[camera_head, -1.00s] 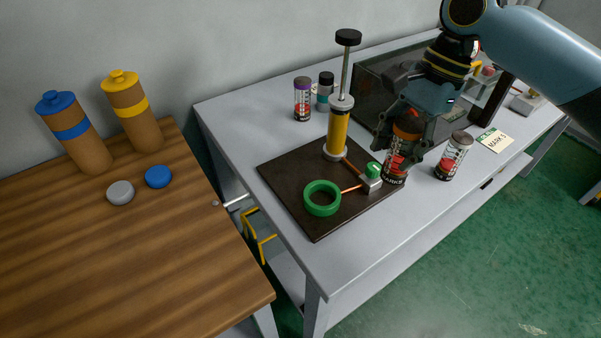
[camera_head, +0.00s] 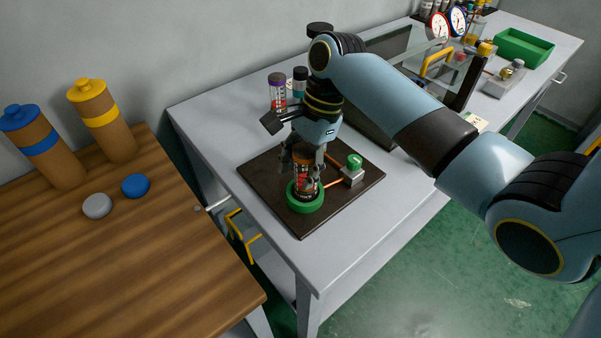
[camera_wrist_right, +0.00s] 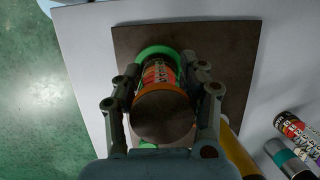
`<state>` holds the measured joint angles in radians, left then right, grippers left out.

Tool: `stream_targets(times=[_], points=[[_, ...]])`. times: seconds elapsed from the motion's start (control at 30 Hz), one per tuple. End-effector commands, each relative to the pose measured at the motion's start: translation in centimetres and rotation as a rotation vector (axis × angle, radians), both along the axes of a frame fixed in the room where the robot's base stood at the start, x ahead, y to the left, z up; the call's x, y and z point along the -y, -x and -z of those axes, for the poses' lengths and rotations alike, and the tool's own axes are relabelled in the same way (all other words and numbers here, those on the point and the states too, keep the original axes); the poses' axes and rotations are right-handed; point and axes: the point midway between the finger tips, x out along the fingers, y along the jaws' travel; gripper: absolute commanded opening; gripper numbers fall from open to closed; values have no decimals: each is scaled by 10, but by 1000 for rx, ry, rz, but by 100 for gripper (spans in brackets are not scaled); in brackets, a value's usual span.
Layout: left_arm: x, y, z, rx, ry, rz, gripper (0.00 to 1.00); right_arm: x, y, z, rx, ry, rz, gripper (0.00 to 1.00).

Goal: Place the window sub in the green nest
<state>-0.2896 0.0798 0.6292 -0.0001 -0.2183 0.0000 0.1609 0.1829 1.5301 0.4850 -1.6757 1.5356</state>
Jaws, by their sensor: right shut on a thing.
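The window sub looks to be the labelled can (camera_head: 303,176) with an orange band and a dark end. My right gripper (camera_head: 304,165) is shut on it, from above. The can stands about upright, its lower end at the green ring nest (camera_head: 305,207) on the dark board. The ring's near rim shows in front of the can; I cannot tell whether it rests on the bottom. In the right wrist view the can (camera_wrist_right: 162,112) is between the fingers (camera_wrist_right: 163,100), with part of the green ring (camera_wrist_right: 152,51) behind it. My left gripper is not in view.
A green-topped block (camera_head: 354,170) stands on the board (camera_head: 262,180) right of the ring. A purple-capped can (camera_head: 277,91) and a dark-capped one (camera_head: 300,82) stand behind. The pump is mostly hidden by my arm. A wooden table (camera_head: 120,250) is at left.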

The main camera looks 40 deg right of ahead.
Motion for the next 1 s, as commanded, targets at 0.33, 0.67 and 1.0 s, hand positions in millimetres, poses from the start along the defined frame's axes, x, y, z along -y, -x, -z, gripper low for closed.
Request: stream_targets(times=[0.33, 0.67, 1.0], points=[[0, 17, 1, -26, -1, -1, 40, 0, 0, 19, 2, 0, 0, 0], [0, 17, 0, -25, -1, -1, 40, 0, 0, 21, 0, 0, 0, 64], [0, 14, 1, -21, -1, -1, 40, 1, 0, 18, 1, 1, 0, 66]])
